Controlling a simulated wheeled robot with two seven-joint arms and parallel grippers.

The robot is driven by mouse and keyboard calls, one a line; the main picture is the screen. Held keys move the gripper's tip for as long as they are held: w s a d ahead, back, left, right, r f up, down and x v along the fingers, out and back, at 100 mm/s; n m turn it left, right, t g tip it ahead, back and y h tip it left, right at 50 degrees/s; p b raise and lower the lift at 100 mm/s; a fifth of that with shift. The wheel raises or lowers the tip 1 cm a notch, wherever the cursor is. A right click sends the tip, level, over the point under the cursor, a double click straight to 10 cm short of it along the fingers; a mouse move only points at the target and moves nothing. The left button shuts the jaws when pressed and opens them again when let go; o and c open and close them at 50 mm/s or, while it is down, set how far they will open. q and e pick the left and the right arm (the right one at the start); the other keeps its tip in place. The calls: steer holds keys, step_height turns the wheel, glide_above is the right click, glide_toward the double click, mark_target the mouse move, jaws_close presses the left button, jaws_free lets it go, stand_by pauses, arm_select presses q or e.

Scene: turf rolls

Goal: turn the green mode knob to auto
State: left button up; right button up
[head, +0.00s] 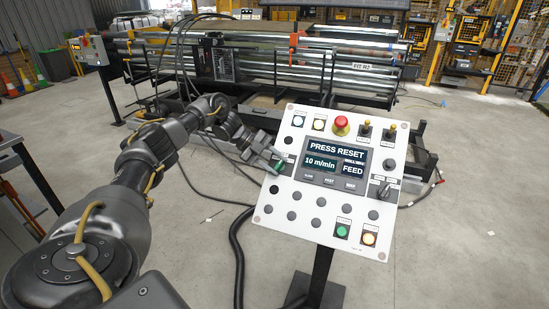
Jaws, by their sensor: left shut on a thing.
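The green mode knob (280,167) is at the left edge of the white control panel (262,214), partly covered by my gripper. My left gripper (274,160) reaches in from the left and is shut on the green knob. The knob's pointer and its position labels are too small and too covered to read. The panel's display (336,150) reads "PRESS RESET", "10 m/min" and "FEED". My right gripper is not in view.
The panel also carries a red mushroom button (341,125), toggle switches (367,130), a black selector (384,190), a green button (342,231) and a yellow button (369,238). A roller machine (250,60) stands behind. Cables (240,245) hang left of the panel's post.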

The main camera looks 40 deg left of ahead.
arm_select(q)
steer(key=shift+w+r+m+g+y+p, duration=0.25)
steer(key=shift+r+m+g+y+p, duration=0.15)
steer(key=shift+m+g+p, duration=0.6)
steer(key=shift+m+g+y+p, duration=0.5)
steer(key=shift+g+p, duration=0.1)
steer(key=shift+p, duration=0.25)
steer(key=shift+d+f+m+g+p, duration=0.1)
steer(key=shift+f+m+g+p, duration=0.1)
steer(key=shift+m+g+p, duration=0.2)
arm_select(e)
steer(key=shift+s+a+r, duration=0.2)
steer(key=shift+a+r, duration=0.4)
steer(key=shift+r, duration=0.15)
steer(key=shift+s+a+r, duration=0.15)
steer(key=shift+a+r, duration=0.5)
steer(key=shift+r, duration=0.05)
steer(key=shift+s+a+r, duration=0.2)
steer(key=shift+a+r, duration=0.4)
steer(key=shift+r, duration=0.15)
arm_select(q)
steer(key=shift+f, duration=0.1)
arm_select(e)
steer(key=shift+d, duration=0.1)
arm_select(q)
steer(key=o, duration=1)
